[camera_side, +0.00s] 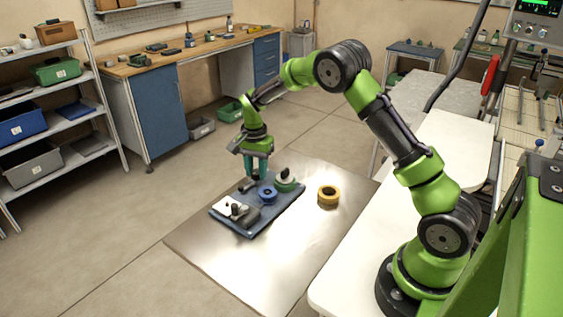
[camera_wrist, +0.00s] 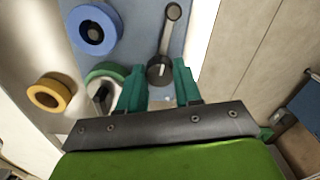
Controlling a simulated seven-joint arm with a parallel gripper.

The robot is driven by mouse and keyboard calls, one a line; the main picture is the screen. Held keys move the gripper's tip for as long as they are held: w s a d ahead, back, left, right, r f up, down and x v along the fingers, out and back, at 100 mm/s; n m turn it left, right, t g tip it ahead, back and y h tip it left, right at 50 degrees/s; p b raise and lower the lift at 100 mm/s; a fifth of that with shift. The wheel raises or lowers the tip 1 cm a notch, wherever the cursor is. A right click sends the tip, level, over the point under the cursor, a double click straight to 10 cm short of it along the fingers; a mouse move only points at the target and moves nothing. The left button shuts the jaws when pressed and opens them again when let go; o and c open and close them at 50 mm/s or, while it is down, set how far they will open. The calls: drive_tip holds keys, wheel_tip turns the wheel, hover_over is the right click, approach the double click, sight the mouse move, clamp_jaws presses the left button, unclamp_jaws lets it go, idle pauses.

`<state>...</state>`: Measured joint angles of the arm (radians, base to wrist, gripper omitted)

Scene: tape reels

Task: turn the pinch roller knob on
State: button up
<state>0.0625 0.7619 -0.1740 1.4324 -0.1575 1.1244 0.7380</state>
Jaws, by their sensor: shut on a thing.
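The dark round knob (camera_wrist: 160,72) with a white pointer line sits on the blue deck plate (camera_wrist: 143,38). In the wrist view a grey lever arm (camera_wrist: 167,38) runs from the knob area to a round end at the top of the picture. My gripper (camera_wrist: 157,66) has its teal fingers on both sides of the knob and is shut on it. In the side view my gripper (camera_side: 256,174) points down over the far edge of the deck (camera_side: 240,226); the knob is hard to make out there.
A blue reel (camera_wrist: 95,29) and a green-rimmed reel (camera_wrist: 108,72) sit on the deck close to my fingers. A yellow tape reel (camera_side: 328,195) lies apart on the metal sheet (camera_side: 215,257). The sheet's front is clear.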

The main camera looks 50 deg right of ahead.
sight(256, 172)
drive_tip(key=n, duration=1)
drive_tip(key=shift+n, duration=0.3)
idle(0.4)
drive_tip(key=shift+r, duration=0.1)
drive_tip(key=o, duration=1)
drive_tip(key=shift+o, duration=0.2)
wheel_tip(256, 172, up, 17)
